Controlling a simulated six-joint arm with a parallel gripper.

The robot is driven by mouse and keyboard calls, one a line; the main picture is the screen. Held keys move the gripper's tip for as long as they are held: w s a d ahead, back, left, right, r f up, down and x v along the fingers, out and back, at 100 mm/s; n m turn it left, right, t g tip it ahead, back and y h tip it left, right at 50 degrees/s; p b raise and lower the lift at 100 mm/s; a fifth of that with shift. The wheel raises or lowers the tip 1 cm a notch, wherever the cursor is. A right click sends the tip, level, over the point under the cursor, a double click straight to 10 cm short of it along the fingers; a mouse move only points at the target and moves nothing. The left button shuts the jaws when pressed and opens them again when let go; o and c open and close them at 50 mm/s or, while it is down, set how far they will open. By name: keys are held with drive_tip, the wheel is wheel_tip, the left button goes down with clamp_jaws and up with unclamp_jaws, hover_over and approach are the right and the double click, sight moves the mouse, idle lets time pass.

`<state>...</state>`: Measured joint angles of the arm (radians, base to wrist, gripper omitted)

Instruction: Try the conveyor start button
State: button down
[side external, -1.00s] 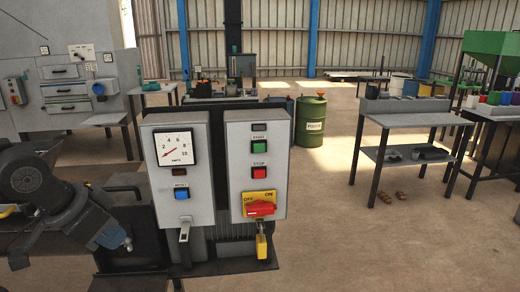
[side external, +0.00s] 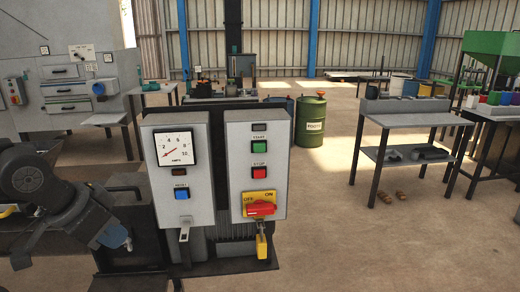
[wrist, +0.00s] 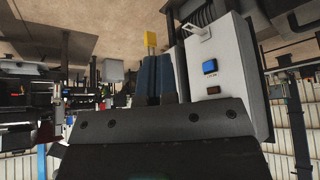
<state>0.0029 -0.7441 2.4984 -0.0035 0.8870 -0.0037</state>
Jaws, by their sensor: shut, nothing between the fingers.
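The green START button (side external: 259,148) is on the right grey control box (side external: 238,185), under a dark indicator window (side external: 259,127). A red STOP button (side external: 259,172) is below it, then a red rotary handle (side external: 262,208) on a yellow OFF/ON plate, with a yellow padlock (side external: 262,246) hanging beneath. My gripper (side external: 126,243) is at the lower left of the side view, left of the boxes and apart from the START button. Its blue fingers (wrist: 157,60) are shut and empty in the wrist view. The START button cannot be made out in the wrist view.
The left grey box (side external: 178,210) carries a dial gauge (side external: 176,149), a blue button (side external: 182,193) and a grey lever (side external: 184,235). The blue button (wrist: 210,67) also shows in the wrist view. A green drum (side external: 310,122) stands behind. Space before the boxes looks clear.

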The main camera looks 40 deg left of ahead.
sight(260, 149)
drive_tip(key=w+d+r+n+t, duration=0.2)
drive_tip(key=w+d+n+t, duration=0.2)
drive_tip(key=w, duration=0.8)
drive_tip(key=w+d+r+n+t, duration=0.2)
drive_tip(key=w+d+n+t, duration=0.3)
drive_tip(key=w+d+t, duration=0.4)
drive_tip(key=shift+w+d+r+n, duration=0.15)
drive_tip(key=shift+w+d+n, duration=0.25)
drive_tip(key=shift+w, duration=1.55)
drive_tip(key=w+a, duration=0.6)
drive_tip(key=shift+w+a, duration=0.15)
drive_tip(key=shift+w+a, duration=0.2)
drive_tip(key=shift+w, duration=0.05)
